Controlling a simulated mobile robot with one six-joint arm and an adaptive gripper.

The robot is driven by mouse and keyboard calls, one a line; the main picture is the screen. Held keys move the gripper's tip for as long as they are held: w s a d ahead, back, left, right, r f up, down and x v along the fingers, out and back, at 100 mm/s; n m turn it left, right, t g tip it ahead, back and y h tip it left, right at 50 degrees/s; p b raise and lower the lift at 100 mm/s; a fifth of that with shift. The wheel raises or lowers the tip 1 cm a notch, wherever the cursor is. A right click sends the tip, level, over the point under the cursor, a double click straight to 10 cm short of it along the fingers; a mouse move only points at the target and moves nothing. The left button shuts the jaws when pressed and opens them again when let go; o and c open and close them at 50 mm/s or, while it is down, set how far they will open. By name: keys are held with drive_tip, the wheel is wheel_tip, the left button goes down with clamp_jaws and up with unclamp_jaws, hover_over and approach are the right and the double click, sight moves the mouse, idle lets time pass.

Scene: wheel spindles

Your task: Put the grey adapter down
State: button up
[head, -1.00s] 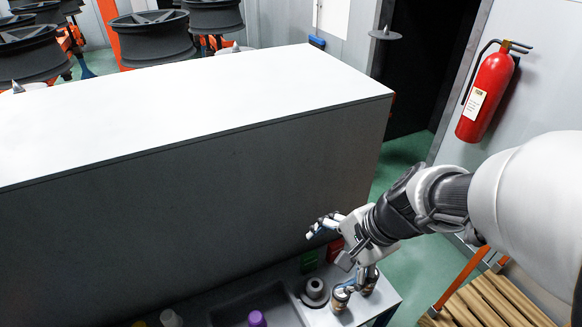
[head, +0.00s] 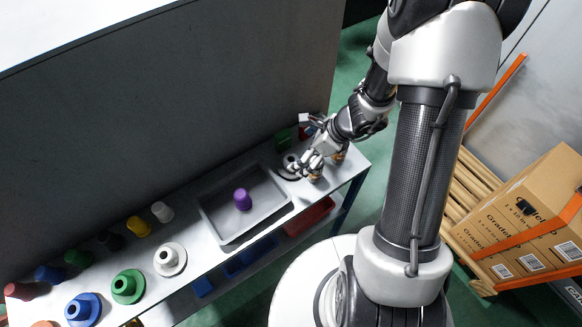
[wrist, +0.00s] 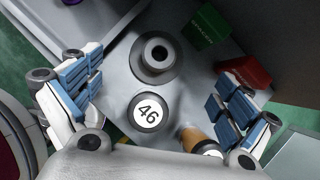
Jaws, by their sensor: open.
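The grey adapter (head: 291,161), a wide-flanged piece with a hollow neck, stands upright on the bench just right of the grey tray. In the wrist view the adapter (wrist: 157,56) lies ahead of and between my spread fingers, touching neither. My gripper (head: 313,160) is low over the bench at the adapter's right side. In the wrist view my gripper (wrist: 157,92) is open, its blue-padded fingers wide apart with nothing held. A round piece marked 46 (wrist: 148,112) is nearer the wrist camera, in front of the adapter.
The grey tray (head: 208,222) holds a purple adapter (head: 242,199). Green (wrist: 206,26) and red (wrist: 245,74) boxes stand close to my right finger. Several coloured adapters, including a white one (head: 170,259), line the bench's left part. A tall grey wall (head: 180,95) rises behind.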

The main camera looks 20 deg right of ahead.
sight(291, 161)
drive_tip(key=b+x, duration=0.1)
drive_tip(key=x, duration=0.2)
drive_tip(key=shift+f, duration=0.15)
drive_tip(key=b+x, duration=0.2)
drive_tip(key=x, duration=0.3)
drive_tip(key=shift+f, duration=0.2)
drive_tip(key=shift+c, duration=0.2)
drive_tip(key=c, duration=1.3)
drive_tip(key=shift+r, duration=0.15)
